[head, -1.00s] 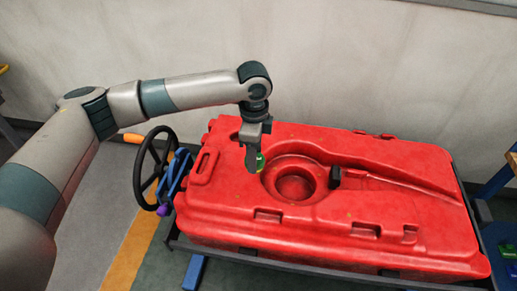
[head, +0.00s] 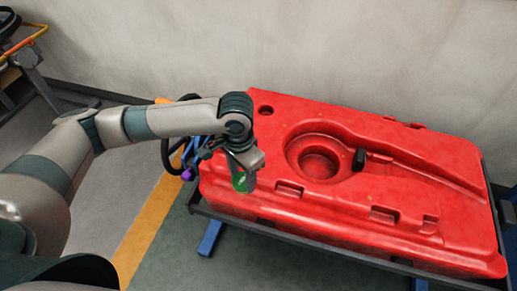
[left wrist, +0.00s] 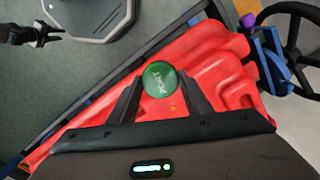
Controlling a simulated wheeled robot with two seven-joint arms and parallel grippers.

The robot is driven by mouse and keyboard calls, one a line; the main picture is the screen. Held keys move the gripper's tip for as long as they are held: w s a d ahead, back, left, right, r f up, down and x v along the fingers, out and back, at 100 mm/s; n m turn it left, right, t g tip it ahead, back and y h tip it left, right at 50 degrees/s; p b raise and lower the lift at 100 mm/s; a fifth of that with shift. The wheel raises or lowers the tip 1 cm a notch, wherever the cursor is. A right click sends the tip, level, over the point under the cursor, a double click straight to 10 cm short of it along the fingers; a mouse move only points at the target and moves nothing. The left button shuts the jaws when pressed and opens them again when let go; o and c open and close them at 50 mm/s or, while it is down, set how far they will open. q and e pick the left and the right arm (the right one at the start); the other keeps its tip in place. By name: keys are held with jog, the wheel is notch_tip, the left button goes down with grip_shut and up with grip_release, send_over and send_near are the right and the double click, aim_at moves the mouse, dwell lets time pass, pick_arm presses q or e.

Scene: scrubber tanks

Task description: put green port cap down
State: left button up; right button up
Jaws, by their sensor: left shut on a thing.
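My left gripper (head: 243,180) is shut on the green port cap (head: 239,183). It holds the cap over the near left part of the red tank (head: 420,170). In the left wrist view the cap (left wrist: 160,77) is a round green disc with pale lettering, face-on between the two dark fingertips, with the red tank behind it. I cannot tell the gap between cap and tank. A dark gripper-like part (left wrist: 45,36), probably my right gripper, shows small at the upper left of the left wrist view; its jaws are unclear.
The tank has a round recess (head: 318,166) and a small open hole (head: 266,110) at its far left. The tank lies in a dark frame (head: 300,242). Blue parts and a purple knob (head: 187,175) are left of it.

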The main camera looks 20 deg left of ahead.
pick_arm(q)
jog(key=s+a+f+n+b, duration=0.1)
jog(key=s+a+f+n, duration=0.2)
jog(key=s+n, duration=0.3)
jog(key=shift+a+f, duration=0.3)
jog(key=shift+d, duration=0.1)
